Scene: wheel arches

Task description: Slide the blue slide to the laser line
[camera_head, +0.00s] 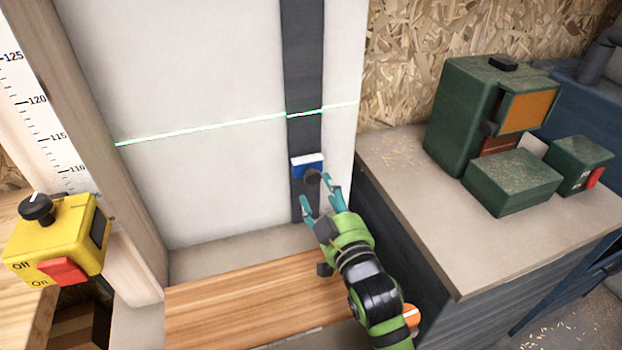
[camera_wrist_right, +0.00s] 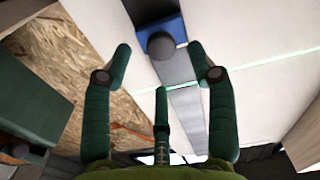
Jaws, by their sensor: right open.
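The blue slide (camera_head: 305,168) has a white top edge and a dark round knob (camera_head: 312,178). It sits on the dark vertical rail (camera_head: 304,70), below the green laser line (camera_head: 220,127) that crosses the white panel and the rail. My right gripper (camera_head: 320,193) is at the slide, with its teal fingers spread below and beside the knob. In the right wrist view the fingers are open, and the knob (camera_wrist_right: 161,46) and blue slide (camera_wrist_right: 172,28) lie ahead of the gap between them, not gripped. My left gripper is not in view.
A yellow switch box (camera_head: 60,240) with a red lever stands at the left beside a scale (camera_head: 45,110). A wooden board (camera_head: 250,290) lies below the panel. Green machine boxes (camera_head: 510,182) stand on the workbench (camera_head: 440,235) at the right.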

